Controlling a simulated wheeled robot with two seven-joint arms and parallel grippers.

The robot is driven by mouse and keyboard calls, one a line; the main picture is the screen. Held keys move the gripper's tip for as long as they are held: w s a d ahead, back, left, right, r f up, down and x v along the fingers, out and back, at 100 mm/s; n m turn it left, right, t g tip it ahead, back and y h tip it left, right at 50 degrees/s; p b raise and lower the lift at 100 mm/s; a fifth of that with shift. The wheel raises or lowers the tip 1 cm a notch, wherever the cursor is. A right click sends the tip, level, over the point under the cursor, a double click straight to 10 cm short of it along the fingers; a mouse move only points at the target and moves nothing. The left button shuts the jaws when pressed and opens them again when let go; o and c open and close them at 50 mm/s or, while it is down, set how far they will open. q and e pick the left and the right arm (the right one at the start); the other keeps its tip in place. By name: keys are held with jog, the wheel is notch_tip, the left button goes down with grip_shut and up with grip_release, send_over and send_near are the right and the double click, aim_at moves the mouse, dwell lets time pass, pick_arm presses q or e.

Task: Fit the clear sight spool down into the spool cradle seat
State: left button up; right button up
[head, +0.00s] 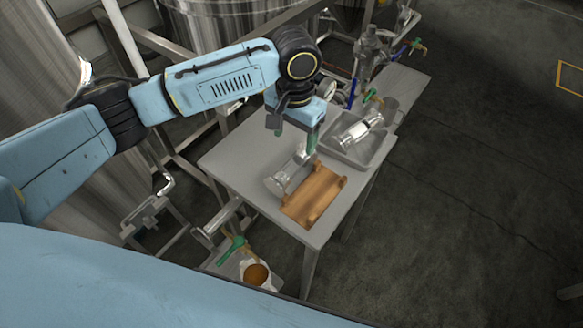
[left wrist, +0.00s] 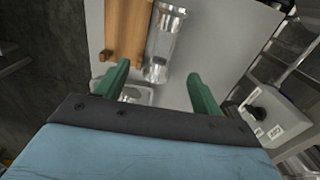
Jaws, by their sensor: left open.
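A clear sight spool (head: 287,176) with metal end flanges lies on the table along the left side of the wooden spool cradle (head: 314,196). It is beside the cradle, not in its seat; I cannot tell if they touch. In the left wrist view the spool (left wrist: 164,40) lies just right of the cradle (left wrist: 124,35). My left gripper (head: 295,141) is open and empty, fingers pointing down over the far end of the spool. In the left wrist view the spool's near flange lies between and beyond the green fingertips (left wrist: 159,72). My right gripper is out of view.
A grey tray (head: 375,158) at the table's back right holds another clear spool (head: 356,131). Pipework with valves (head: 370,55) stands behind it. A steel tank (head: 225,25) stands behind my left arm. The table (head: 240,165) is bare left of the spool.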

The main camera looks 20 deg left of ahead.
aim_at(292, 164)
pick_arm(q)
notch_tip(292, 164, down, 7)
jog(key=shift+r+b, duration=0.15)
jog(key=shift+b, duration=0.2)
jog(key=shift+w+a+f+b, duration=0.1)
jog(key=shift+a+f+b, duration=0.1)
jog(key=shift+f, duration=1.15)
jog(key=shift+a+f+b, duration=0.15)
jog(key=shift+f, duration=1.2)
jog(key=shift+c, duration=0.5)
jog(key=c, duration=1.2)
jog(key=shift+r, duration=0.15)
jog(key=shift+c, duration=0.8)
